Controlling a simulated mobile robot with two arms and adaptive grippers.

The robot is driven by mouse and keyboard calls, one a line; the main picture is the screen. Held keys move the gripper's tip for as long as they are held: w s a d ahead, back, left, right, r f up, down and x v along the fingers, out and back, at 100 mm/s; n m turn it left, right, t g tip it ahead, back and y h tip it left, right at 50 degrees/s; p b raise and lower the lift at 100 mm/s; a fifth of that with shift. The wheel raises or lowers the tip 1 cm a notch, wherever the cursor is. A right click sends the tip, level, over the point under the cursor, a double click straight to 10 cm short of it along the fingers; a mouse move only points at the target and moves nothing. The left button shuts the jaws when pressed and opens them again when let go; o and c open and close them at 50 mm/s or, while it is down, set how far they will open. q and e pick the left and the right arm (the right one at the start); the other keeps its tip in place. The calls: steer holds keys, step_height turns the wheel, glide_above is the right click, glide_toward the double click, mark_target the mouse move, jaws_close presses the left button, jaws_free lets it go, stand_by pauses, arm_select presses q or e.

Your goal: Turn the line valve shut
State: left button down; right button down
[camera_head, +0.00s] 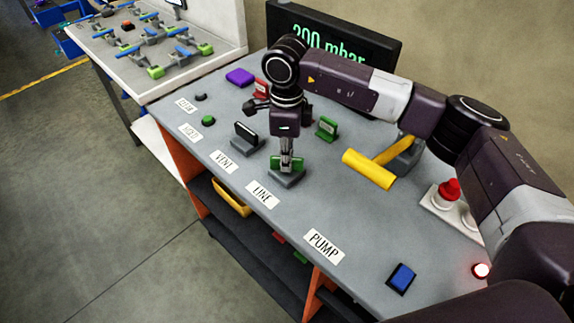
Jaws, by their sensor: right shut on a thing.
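The line valve (288,180) stands on the grey bench behind the LINE label (262,194). It has a grey base and a green handle, which lies roughly left to right in the picture. My right gripper (287,164) points straight down over the valve and is shut on the green handle. The fingers hide the middle of the handle, so its exact angle is hard to tell. My left gripper is not in view.
The vent valve (246,135) stands close to the left. A blue switch (401,278) is near the PUMP label (324,245). The display (330,42) reads 200 mbar.

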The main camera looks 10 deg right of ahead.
steer(key=m+b, duration=0.2)
steer(key=m, duration=0.1)
steer(key=shift+w+m, duration=0.1)
steer(key=shift+m, duration=0.2)
steer(key=shift+r+m+b, duration=0.1)
steer(key=shift+m+b, duration=1.05)
steer(key=shift+m, duration=0.75)
steer(key=c, duration=2)
jaws_free()
step_height(320, 180, up, 12)
